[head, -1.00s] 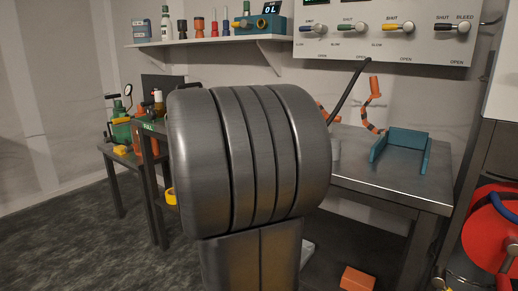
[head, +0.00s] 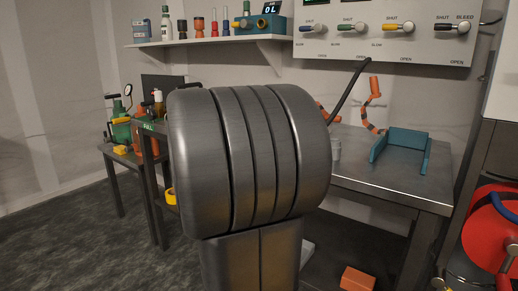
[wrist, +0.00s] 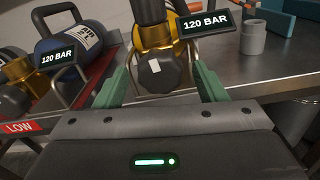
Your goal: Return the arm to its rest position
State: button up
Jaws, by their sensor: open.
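My gripper (wrist: 161,76) shows in the wrist view with its two green fingers apart. Between the fingers in the picture is a dark faceted knob (wrist: 160,75) on a gold fitting with a "120 BAR" tag (wrist: 207,23). I cannot tell whether the fingers reach around the knob or stay short of it. Nothing is clamped in the jaws. In the head view, a large grey joint of my arm fills the middle and hides my gripper and much of the bench behind it.
A valve panel (head: 385,45) and a shelf (head: 205,41) are above. An orange block (head: 357,279) lies low.

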jog(key=n, duration=0.4)
jog(key=shift+n, duration=0.3)
dwell(0.4)
